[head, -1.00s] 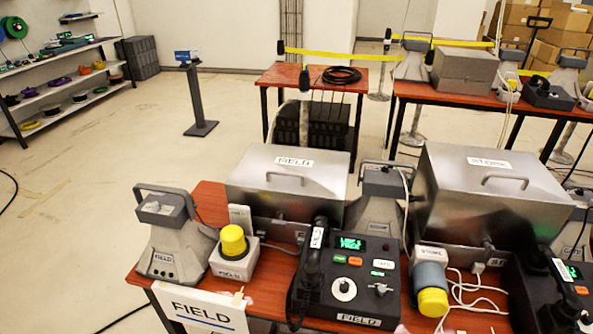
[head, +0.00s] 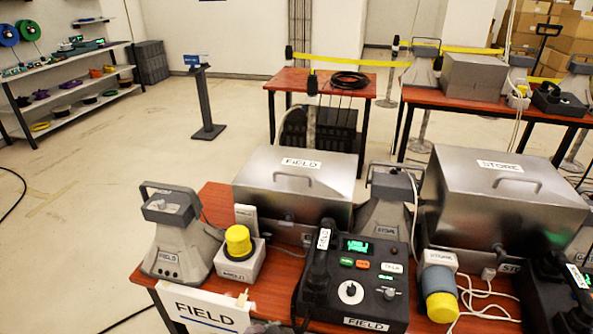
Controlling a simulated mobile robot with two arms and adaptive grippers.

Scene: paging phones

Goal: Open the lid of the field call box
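The field call box (head: 262,207) is a silver metal box on the red table, with a FIELD label and a handle (head: 292,180) on its sloping lid (head: 327,186). The lid is shut. In front of it stands the black FIELD phone console (head: 379,284) with a green screen and a handset (head: 317,277) on its left side. A small grey shape shows at the bottom edge by the FIELD sign, too cut off to identify.
A similar shut STORE box (head: 462,217) stands to the right. A grey FIELD horn (head: 178,250) and a yellow-capped unit (head: 238,244) stand left of the console. A STORE horn (head: 384,219) is between the boxes. White cables (head: 483,298) lie at right; floor at left is open.

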